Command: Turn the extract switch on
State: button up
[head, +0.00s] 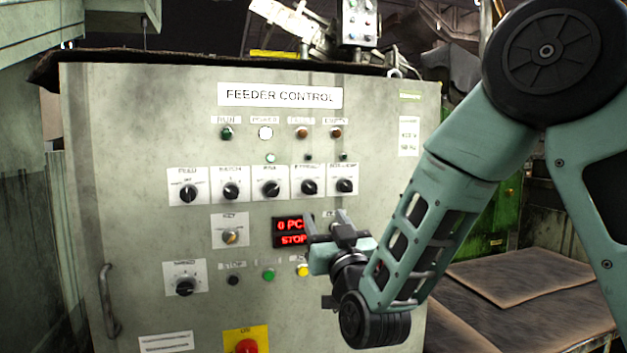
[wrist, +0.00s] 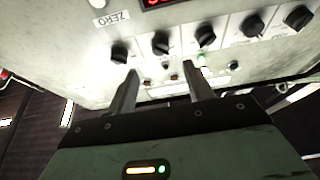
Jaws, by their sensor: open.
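The grey feeder control cabinet (head: 150,130) carries a row of several black rotary switches on white plates. Their labels are too blurred to read surely, so I cannot tell for certain which is the extract switch; the fourth from the left (head: 309,187) is a possible match. In the wrist view, which is upside down, the same row shows, with that switch (wrist: 160,43) second from the left. My gripper (head: 326,218) is open and empty, below the right end of the row and right of the red display. In the wrist view its fingers (wrist: 162,92) point toward the panel, apart from the switches.
The red display (head: 290,232) shows a stop message. A key switch (head: 230,237), a speed knob (head: 184,287), small push buttons (head: 268,275) and a red emergency button (head: 246,345) sit lower on the panel. A handle (head: 108,300) projects at lower left.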

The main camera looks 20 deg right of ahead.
aim_at(311, 191)
jog(key=p+x, duration=0.4)
jog(key=x, duration=0.5)
jog(key=shift+r+p, duration=0.15)
jog(key=shift+p, duration=0.25)
jog(key=shift+w, duration=0.4)
jog(key=c, duration=1)
